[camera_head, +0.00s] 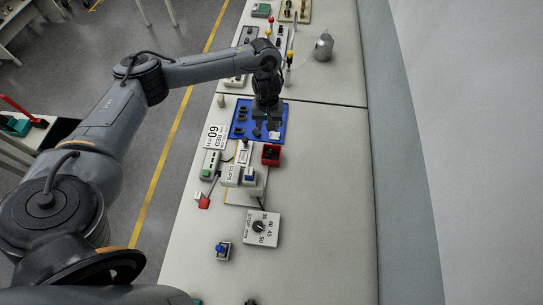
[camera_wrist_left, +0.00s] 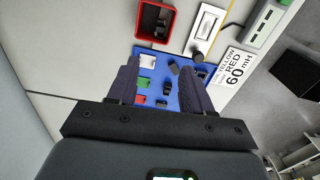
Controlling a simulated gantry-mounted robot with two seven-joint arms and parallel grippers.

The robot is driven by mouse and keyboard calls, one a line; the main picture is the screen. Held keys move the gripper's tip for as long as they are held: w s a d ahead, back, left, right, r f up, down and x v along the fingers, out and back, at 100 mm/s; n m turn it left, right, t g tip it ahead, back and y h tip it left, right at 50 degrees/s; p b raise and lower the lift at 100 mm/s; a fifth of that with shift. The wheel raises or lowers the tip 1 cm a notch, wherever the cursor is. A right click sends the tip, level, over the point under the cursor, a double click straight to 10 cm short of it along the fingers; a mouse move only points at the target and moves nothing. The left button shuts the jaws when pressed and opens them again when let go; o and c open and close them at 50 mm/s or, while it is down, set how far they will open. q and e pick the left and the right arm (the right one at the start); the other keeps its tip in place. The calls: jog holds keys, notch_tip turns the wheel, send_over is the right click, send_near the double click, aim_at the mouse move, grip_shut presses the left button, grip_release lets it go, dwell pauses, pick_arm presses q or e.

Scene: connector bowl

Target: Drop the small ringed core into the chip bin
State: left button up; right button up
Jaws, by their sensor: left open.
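My left gripper (camera_head: 267,118) is above the blue mat (camera_head: 236,130). In the left wrist view its two fingers (camera_wrist_left: 162,78) are apart with nothing held between them. Several small dark pieces lie on the mat, including one between the fingers (camera_wrist_left: 166,88) and a dark cylinder (camera_wrist_left: 173,69) near the mat's edge. Another dark cylinder (camera_wrist_left: 197,57) is by the white frame (camera_wrist_left: 207,24). I cannot tell which piece is the ringed core. A red open box (camera_head: 271,154), possibly the chip bin, is just beyond the mat; it also shows in the wrist view (camera_wrist_left: 138,22).
White, green (camera_wrist_left: 143,83) and red squares are on the mat's side. A dial box (camera_head: 262,229) and a blue-topped switch (camera_head: 222,250) are nearer.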

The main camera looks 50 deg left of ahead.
pick_arm(q)
jog(key=shift+r+p, duration=0.3)
jog(key=shift+r, duration=0.85)
jog(key=shift+d, duration=0.15)
